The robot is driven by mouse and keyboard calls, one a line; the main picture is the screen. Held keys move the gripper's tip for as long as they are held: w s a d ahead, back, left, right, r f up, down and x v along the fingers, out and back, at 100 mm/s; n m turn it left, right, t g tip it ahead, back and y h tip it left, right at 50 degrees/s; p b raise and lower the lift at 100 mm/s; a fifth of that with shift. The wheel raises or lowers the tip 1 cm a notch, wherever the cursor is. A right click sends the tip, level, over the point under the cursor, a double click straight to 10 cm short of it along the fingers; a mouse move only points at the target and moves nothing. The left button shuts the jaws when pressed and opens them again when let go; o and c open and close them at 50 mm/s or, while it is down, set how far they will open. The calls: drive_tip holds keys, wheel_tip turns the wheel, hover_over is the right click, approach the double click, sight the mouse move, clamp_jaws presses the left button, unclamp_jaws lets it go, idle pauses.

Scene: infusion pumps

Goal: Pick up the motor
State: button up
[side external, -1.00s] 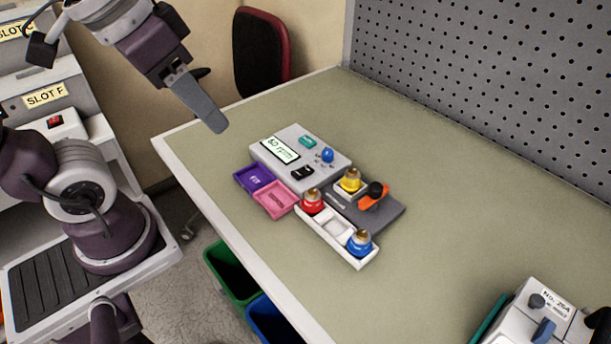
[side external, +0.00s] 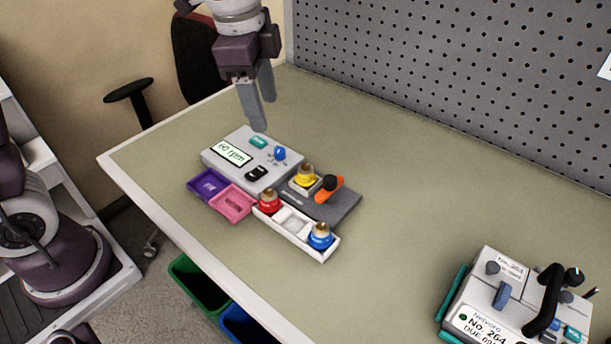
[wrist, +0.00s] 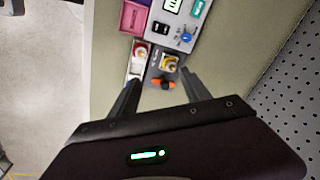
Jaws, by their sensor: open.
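Three round, brass-topped parts look like motors; no label shows which one is meant. The yellow one (side external: 305,175) sits in a small white square holder on a dark grey plate (side external: 345,205). The red one (side external: 269,200) and the blue one (side external: 320,236) stand at opposite ends of a white tray (side external: 291,235), with an empty space between them. My gripper (side external: 263,113) is open and empty, pointing down above the back of the pump box. In the wrist view, the yellow part (wrist: 169,63) and red part (wrist: 140,50) appear beyond the spread fingers.
An orange lever with a black knob (side external: 328,189) rises beside the yellow part. A grey pump box (side external: 240,175) reads 60 rpm. Purple (side external: 207,184) and pink (side external: 234,203) trays adjoin it. A handled device (side external: 500,305) stands front right; a pegboard (side external: 450,90) lines the back.

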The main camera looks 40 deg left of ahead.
sight(307, 166)
drive_tip(key=w+d+f+m, duration=0.1)
drive_tip(key=w+f+m, duration=0.1)
drive_tip(key=f, duration=0.1)
drive_tip(key=w+d+f+m+g, duration=0.1)
drive_tip(key=w+f+m, duration=0.1)
drive_tip(key=w+f, duration=0.1)
drive_tip(key=w+d+f+m, duration=0.1)
drive_tip(key=w+f, duration=0.1)
drive_tip(key=f, duration=0.2)
drive_tip(key=shift+w+f+m+g, duration=0.1)
drive_tip(key=shift+w+m+g, duration=0.25)
drive_tip(key=shift+m+g, duration=0.05)
wheel_tip(307, 166, down, 8)
clamp_jaws()
